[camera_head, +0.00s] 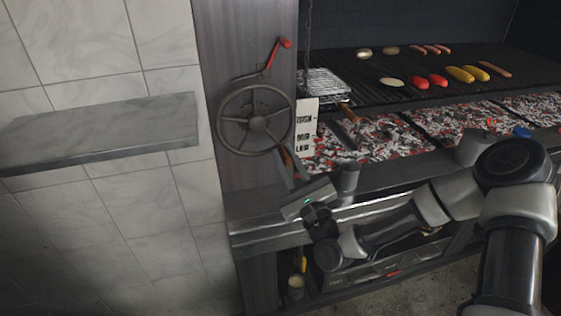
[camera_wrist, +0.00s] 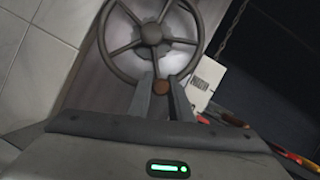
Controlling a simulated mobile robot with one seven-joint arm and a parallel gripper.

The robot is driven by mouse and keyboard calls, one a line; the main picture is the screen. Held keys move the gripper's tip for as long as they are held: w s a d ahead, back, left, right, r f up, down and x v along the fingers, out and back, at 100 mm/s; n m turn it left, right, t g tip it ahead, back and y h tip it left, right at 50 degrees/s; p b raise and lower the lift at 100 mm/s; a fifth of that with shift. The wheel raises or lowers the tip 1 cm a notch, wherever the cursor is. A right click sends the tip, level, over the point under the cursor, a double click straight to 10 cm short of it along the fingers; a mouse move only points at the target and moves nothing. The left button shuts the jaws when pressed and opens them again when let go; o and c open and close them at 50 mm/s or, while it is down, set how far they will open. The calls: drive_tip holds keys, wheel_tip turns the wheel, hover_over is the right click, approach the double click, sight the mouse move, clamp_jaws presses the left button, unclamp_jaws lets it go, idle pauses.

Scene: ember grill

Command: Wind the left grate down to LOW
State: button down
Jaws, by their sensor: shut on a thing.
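A dark spoked wheel (camera_head: 255,120) is mounted on the panel left of the grill; it also fills the top of the wrist view (camera_wrist: 152,34). A brown knob (camera_wrist: 161,87) sits at the wheel's lower rim. My gripper (camera_head: 288,163) is at the wheel's lower right, and its fingers (camera_wrist: 161,97) are shut on the knob. A white card (camera_head: 306,126) beside the wheel reads HIGH, MID and LOW from top to bottom. A dark grate (camera_head: 385,96) lies above the coals, with a chain (camera_head: 307,30) at its left. I cannot tell which mark the grate's height matches.
A red-handled lever (camera_head: 284,43) stands out above the wheel. A wire rack (camera_head: 325,84) is at the grate's left end. Sausages and vegetables (camera_head: 460,74) lie on the grate, over glowing coals (camera_head: 380,138). A stone shelf (camera_head: 100,132) juts from the tiled wall at left.

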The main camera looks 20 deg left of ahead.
drive_tip(key=w+d+r+n+g+p, duration=0.2)
drive_tip(key=r+n+g+p, duration=0.4)
drive_tip(key=n, duration=0.8)
drive_tip(key=shift+d+r+n+p, duration=0.3)
drive_tip(key=shift+d+r+p, duration=0.3)
drive_tip(key=shift+r+p, duration=0.9)
drive_tip(key=shift+r, duration=0.3)
drive_tip(key=c, duration=1.8)
unclamp_jaws()
drive_tip(key=shift+o, duration=0.9)
drive_tip(key=shift+f, duration=0.1)
drive_tip(key=shift+s, duration=0.1)
drive_tip(key=v, duration=1.7)
drive_tip(key=shift+d, duration=0.15)
